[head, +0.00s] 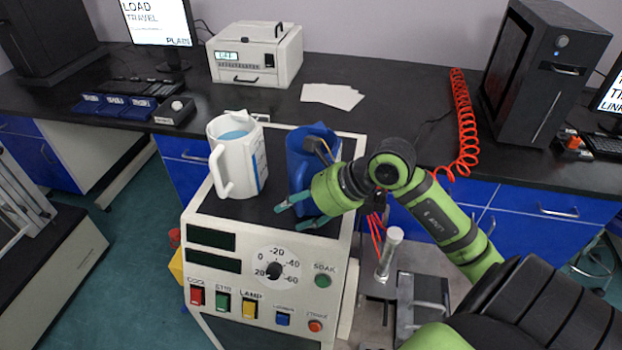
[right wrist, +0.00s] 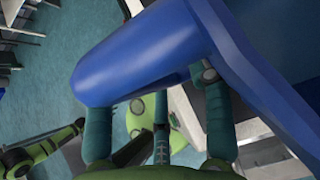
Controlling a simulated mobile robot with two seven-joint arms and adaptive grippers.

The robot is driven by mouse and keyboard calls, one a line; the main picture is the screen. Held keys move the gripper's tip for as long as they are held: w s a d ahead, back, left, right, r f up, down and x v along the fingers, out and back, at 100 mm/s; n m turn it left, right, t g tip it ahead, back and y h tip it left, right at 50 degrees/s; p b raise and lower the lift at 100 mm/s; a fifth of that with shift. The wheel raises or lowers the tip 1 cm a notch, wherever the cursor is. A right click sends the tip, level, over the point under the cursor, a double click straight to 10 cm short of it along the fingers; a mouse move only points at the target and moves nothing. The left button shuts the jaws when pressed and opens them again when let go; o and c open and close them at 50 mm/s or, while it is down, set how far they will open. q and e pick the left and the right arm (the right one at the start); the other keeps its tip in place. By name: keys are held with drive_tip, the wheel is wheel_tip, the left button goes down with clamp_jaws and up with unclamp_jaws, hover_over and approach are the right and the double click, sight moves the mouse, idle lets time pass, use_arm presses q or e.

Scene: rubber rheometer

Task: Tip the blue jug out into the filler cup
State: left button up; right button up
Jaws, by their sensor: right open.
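The blue jug (head: 297,158) stands on the dark top of the control-panel unit, partly hidden by my right gripper and wrist. Its blue surface fills the upper middle of the right wrist view (right wrist: 150,60). My right gripper (head: 292,214) is open, with its fingers at the jug's lower front in the head view. In the wrist view the fingers reach up to the blue part; I cannot tell whether they touch it. A white jug (head: 240,165) with blue liquid stands left of the blue jug, handle toward the front left. I cannot identify a filler cup. My left gripper is not in view.
The unit's front panel (head: 255,265) has a dial and coloured buttons. A metal post (head: 389,255) stands right of it. A red coiled hose (head: 463,125), a white instrument (head: 254,55) and a black machine (head: 541,75) are on the bench behind.

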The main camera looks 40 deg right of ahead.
clamp_jaws()
drive_tip(key=shift+w+r, duration=0.15)
drive_tip(key=shift+r, duration=0.1)
